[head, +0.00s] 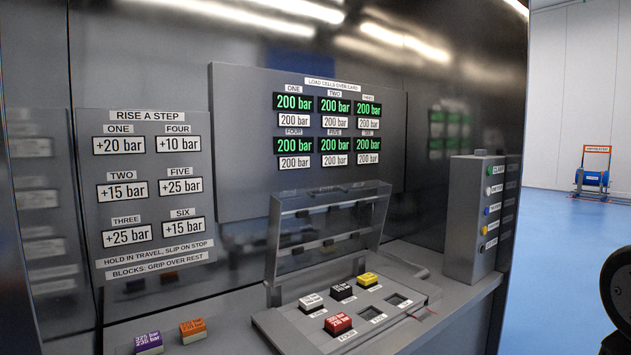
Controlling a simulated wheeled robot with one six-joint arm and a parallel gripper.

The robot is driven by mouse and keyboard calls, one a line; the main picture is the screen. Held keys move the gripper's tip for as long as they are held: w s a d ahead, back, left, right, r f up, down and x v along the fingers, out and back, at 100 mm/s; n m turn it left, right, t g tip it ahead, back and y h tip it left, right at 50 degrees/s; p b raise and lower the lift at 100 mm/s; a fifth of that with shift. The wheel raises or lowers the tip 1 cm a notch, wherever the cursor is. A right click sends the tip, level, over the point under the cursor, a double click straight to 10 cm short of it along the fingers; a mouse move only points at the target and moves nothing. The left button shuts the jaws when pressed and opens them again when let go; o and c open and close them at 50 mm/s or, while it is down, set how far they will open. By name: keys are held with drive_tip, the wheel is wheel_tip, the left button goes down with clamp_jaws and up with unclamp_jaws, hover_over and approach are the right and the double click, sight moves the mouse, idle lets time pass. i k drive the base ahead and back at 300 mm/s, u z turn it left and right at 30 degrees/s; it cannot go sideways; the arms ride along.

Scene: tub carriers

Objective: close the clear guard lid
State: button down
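The clear guard lid (322,210) stands raised and tilted up along the back of a grey block tray (285,322) on the shelf. It is a see-through pane with grey edges, and the panel behind shows through it. In the tray sit a white block (311,302), a black block (342,291), a yellow block (367,280) and a red block (338,324). Two sockets at the front right look empty. My gripper's fingers are not in view.
A purple block (149,343) and an orange block (193,330) lie on the shelf left of the tray. A grey button box (470,218) stands to the right. A display panel (240,130) reading 200 bar is behind. A dark rounded part shows at the right edge.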

sight(381, 199)
drive_tip(key=z, duration=0.15)
drive_tip(key=i, duration=0.9)
drive_tip(key=u, duration=0.2)
